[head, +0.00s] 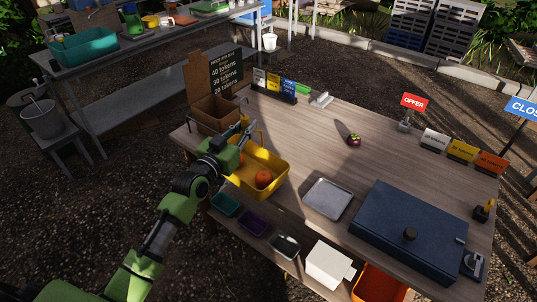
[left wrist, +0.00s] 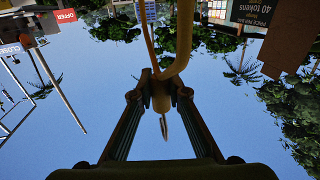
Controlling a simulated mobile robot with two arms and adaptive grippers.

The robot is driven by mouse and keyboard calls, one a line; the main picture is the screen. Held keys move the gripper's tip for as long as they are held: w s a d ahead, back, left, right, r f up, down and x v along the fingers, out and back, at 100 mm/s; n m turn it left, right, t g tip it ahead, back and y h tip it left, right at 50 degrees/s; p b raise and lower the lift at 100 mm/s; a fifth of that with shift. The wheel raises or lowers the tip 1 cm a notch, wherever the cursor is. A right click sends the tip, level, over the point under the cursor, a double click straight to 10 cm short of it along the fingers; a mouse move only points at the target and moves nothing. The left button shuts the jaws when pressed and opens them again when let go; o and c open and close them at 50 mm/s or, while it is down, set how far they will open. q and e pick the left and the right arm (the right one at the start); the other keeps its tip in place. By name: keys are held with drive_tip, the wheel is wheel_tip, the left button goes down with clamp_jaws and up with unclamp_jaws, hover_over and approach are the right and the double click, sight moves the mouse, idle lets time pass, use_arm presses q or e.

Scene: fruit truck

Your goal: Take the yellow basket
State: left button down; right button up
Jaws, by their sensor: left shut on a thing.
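The yellow basket (head: 277,184) is at the near left edge of the wooden table in the head view, with a round orange-red fruit (head: 264,179) inside. Its raised yellow handle shows in the left wrist view (left wrist: 185,35). My left gripper (head: 244,126) is above the basket's far left side and is shut on the handle. The fingertips close around the handle in the left wrist view (left wrist: 160,88). My arm hides part of the basket's left side. I cannot tell whether the basket touches the table. My right gripper is not in view.
An open cardboard box (head: 213,113) stands just behind the basket. A metal tray (head: 327,198) and a dark blue case (head: 408,232) lie to the right. A purple fruit (head: 354,140) lies on the clear middle of the table. Small bins (head: 254,222) sit below the near edge.

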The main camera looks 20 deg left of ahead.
use_arm(q)
drive_tip(key=shift+s+a+r+p, duration=0.15)
drive_tip(key=shift+s+a, duration=0.25)
drive_tip(key=shift+s, duration=0.45)
drive_tip(key=shift+s+a+p, duration=0.25)
drive_tip(key=shift+s+a, duration=0.1)
drive_tip(key=shift+s, duration=0.45)
